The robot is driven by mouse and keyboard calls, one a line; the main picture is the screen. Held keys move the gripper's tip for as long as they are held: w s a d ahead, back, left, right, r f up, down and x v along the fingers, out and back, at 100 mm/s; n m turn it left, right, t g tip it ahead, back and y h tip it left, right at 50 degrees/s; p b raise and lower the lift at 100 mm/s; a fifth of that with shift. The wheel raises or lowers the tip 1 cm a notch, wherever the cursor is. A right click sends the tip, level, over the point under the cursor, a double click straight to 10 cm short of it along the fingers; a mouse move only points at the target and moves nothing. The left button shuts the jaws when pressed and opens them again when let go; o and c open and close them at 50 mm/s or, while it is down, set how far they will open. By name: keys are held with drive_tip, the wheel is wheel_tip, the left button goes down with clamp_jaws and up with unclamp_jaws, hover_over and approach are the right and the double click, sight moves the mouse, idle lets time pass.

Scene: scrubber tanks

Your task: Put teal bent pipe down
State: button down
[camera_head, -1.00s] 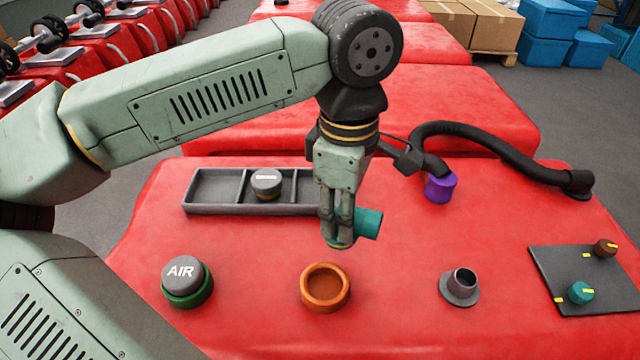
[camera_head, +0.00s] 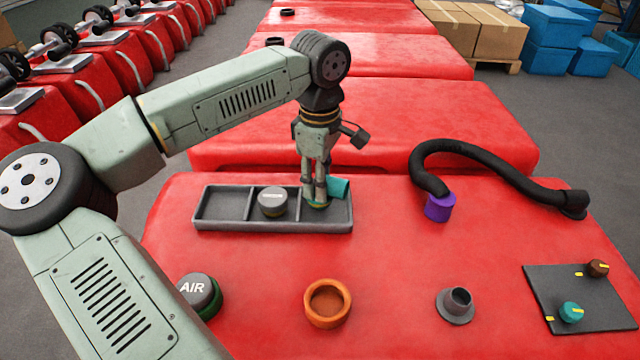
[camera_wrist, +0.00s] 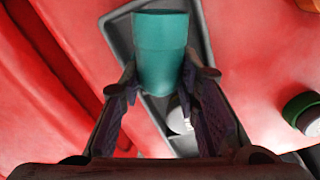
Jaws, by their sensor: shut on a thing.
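The teal bent pipe (camera_head: 338,187) is between the fingers of my gripper (camera_head: 314,198), at the right compartment of the grey tray (camera_head: 215,225). In the wrist view the pipe (camera_wrist: 162,50) lies between both fingertips of my gripper (camera_wrist: 160,85), which is shut on it, with the tray's wall (camera_wrist: 205,30) behind. I cannot tell whether the pipe touches the tray floor. Its lower end is partly hidden by the fingers.
A grey round cap (camera_head: 272,201) sits in the tray's middle compartment; the left one is empty. An AIR cap (camera_head: 196,290), an orange ring (camera_head: 328,303), a grey flanged port (camera_head: 456,305), a black hose with purple end (camera_head: 440,207) and a knob panel (camera_head: 560,320) are on the red top.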

drive_tip(key=shift+f, duration=1)
drive_tip(key=shift+f, duration=0.1)
drive_tip(key=shift+f, duration=0.15)
drive_tip(key=c, duration=1.2)
unclamp_jaws()
wheel_tip(320, 180, up, 12)
drive_tip(key=shift+s+r+b, duration=0.1)
drive_tip(key=shift+r+b, duration=0.15)
drive_tip(key=shift+b, duration=0.45)
